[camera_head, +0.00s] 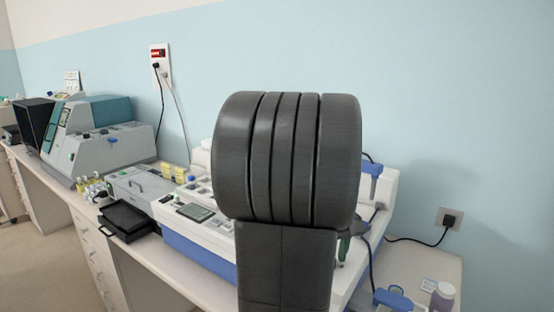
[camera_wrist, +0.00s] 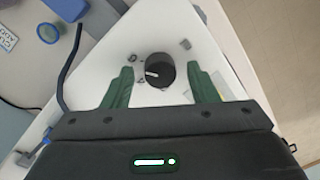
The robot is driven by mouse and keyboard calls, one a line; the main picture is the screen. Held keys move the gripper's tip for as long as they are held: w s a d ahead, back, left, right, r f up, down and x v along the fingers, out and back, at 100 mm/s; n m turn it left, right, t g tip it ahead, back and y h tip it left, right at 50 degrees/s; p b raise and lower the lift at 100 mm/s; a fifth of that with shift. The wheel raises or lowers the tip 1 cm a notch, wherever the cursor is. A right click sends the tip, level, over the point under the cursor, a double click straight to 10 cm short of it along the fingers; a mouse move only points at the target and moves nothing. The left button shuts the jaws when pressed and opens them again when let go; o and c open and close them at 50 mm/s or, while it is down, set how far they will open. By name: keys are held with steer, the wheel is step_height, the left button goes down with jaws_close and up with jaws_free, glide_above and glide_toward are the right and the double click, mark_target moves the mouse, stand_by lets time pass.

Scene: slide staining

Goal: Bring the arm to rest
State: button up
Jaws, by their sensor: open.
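My gripper (camera_wrist: 160,88) shows in the wrist view with its two green fingers spread wide apart and nothing between them. Below it is a white machine surface (camera_wrist: 195,30) with a round black knob (camera_wrist: 159,71), seen between the fingers; I cannot tell how far above it the fingers are. In the head view, my dark arm stands in the middle and hides most of the gripper; only a bit of a green finger shows at its right edge.
The white and blue staining machine (camera_head: 190,257) stands on the bench behind my arm. A black tray (camera_head: 126,222), a grey-teal device (camera_head: 98,152) and small yellow boxes (camera_head: 172,172) are at left. A capped bottle (camera_head: 442,298) and a wall socket (camera_head: 449,218) with cable are at right.

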steer(key=n+b, duration=0.2)
steer(key=n, duration=0.3)
steer(key=shift+f+n, duration=0.1)
steer(key=shift+n, duration=0.3)
steer(key=n+b, duration=0.2)
steer(key=n, duration=0.2)
